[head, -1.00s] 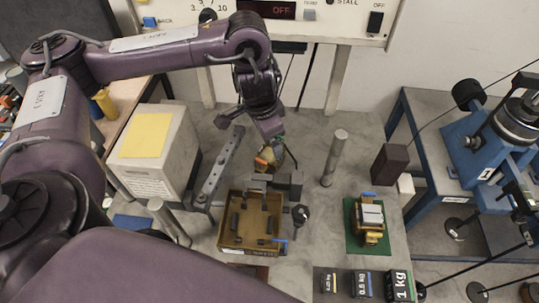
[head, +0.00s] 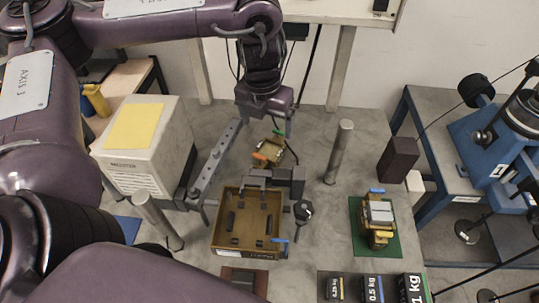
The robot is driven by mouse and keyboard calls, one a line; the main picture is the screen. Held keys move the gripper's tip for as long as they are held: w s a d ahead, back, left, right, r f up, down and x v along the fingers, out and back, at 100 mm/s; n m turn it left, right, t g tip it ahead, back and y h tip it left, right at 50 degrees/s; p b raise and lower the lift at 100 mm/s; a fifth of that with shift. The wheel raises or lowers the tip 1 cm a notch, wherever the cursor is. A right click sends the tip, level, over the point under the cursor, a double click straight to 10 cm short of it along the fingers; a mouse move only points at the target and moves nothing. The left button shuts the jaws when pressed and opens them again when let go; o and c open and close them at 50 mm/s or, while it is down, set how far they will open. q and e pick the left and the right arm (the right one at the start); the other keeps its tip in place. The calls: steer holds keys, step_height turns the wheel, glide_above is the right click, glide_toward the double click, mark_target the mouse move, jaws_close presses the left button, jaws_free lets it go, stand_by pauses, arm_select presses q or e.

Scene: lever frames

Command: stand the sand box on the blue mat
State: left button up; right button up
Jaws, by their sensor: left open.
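My left gripper (head: 265,125) points down with its fingers spread, just behind and above a small brassy-tan box (head: 268,153) with orange and green parts. This box sits turned at an angle behind the brown tray and looks to be the sand box, though I cannot read a label. It is not held. A similar tan box (head: 377,222) with pale grey blocks on top stands on a green mat (head: 359,240) at the right. The blue mat (head: 127,228) shows at the left, partly hidden by my arm. My right gripper is out of view.
The open brown tray (head: 217,240) stands in the middle, with a dark bar at its back. A metal post (head: 338,152), another post (head: 157,220), a slotted rail (head: 213,165) and a cream box (head: 145,150) stand around. Labelled weights (head: 372,288) line the front.

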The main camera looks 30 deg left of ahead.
arm_select(q)
steer(key=f, duration=0.1)
steer(key=b, duration=0.2)
glide_above(270, 150)
steer(key=shift+m, duration=0.3)
steer(key=f, duration=0.3)
steer(key=s+f, duration=0.1)
steer(key=f, duration=0.1)
steer(key=shift+f, duration=0.3)
step_height(270, 150, down, 3)
steer(key=shift+w+f+b, duration=0.15)
steer(key=shift+b, duration=0.45)
steer(key=shift+w+f+p, duration=0.25)
steer(key=shift+f+p, duration=0.1)
steer(key=shift+f, duration=0.7)
steer(key=shift+r, duration=0.1)
steer(key=c, duration=1.8)
steer(key=shift+w+r, duration=0.1)
steer(key=shift+r, duration=0.1)
step_height(270, 150, up, 10)
steer(key=shift+f+p, duration=0.2)
steer(key=shift+p, duration=0.75)
